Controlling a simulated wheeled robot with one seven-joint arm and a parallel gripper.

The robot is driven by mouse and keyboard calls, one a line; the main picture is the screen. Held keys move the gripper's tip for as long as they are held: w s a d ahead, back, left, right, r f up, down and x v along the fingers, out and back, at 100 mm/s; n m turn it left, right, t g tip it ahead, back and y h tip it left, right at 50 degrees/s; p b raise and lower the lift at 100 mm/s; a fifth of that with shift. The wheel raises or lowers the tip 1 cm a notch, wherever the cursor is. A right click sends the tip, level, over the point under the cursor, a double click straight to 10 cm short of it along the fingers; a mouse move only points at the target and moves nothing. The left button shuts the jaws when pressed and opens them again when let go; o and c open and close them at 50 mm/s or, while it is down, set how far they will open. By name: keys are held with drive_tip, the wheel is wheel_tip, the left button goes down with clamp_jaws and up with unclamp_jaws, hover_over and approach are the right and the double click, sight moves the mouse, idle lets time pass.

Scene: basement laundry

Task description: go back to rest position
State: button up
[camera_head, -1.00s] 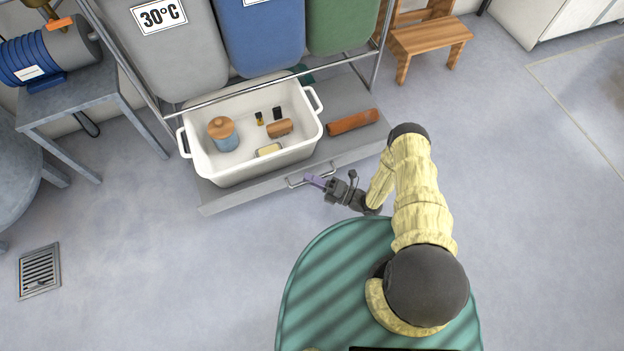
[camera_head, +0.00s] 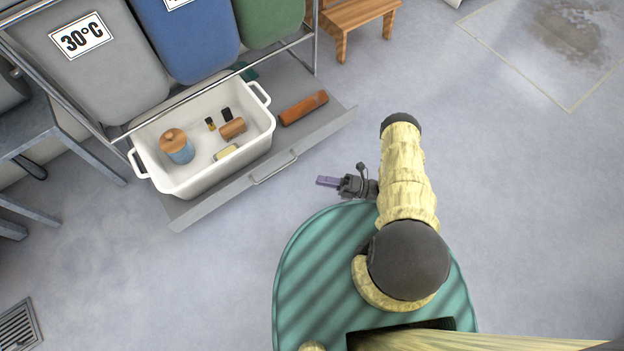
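My gripper (camera_head: 329,182) is at the end of my folded arm, over bare floor just beyond the front edge of my green base. The tip is clear of the handle (camera_head: 273,168) on the pulled-out grey drawer (camera_head: 318,130).
The drawer bears a white tub (camera_head: 203,184) holding a wooden-lidded jar (camera_head: 176,146) and several small items. A reddish-brown block (camera_head: 303,107) lies beside it. Hanging bins (camera_head: 188,40) and a wooden stool (camera_head: 358,14) stand behind. Floor to the right is clear.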

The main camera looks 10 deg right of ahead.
drive_tip(key=shift+s+d, duration=0.2)
drive_tip(key=shift+d, duration=0.45)
drive_tip(key=shift+w, duration=0.1)
